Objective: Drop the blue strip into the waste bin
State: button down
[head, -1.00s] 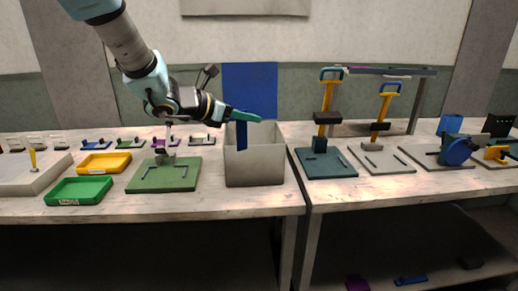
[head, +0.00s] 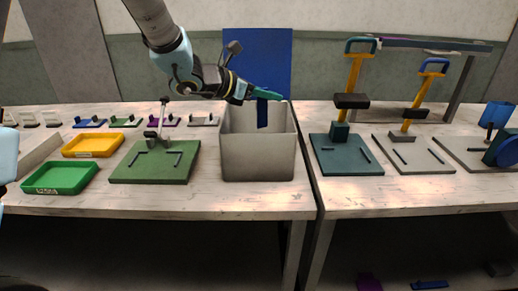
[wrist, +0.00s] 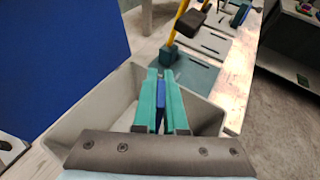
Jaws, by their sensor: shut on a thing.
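The blue strip (head: 262,114) hangs upright from my gripper (head: 268,93), whose teal fingers are shut on it. The waste bin (head: 258,158) is a grey open-topped box on the table. The strip is over the bin's opening, and its lower end shows in front of the inner back wall, at or below rim height. In the wrist view, the strip (wrist: 160,98) shows between the two fingers (wrist: 160,105), with the bin's walls (wrist: 95,112) on both sides.
A green fixture plate (head: 155,162) with a small press is left of the bin. Green (head: 60,178) and yellow (head: 93,145) trays lie farther left. A teal press (head: 345,155) stands to the right. A blue panel (head: 257,62) rises behind the bin.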

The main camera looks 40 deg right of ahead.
jog(key=shift+f, duration=0.9)
jog(key=c, duration=0.9)
grip_release()
jog(key=shift+a, duration=0.15)
jog(key=b+v, duration=0.3)
jog(key=v, duration=0.7)
jog(key=shift+a+r+b, duration=0.15)
jog(key=shift+a+b, duration=0.15)
jog(key=shift+b, duration=0.05)
jog(key=shift+w, duration=0.1)
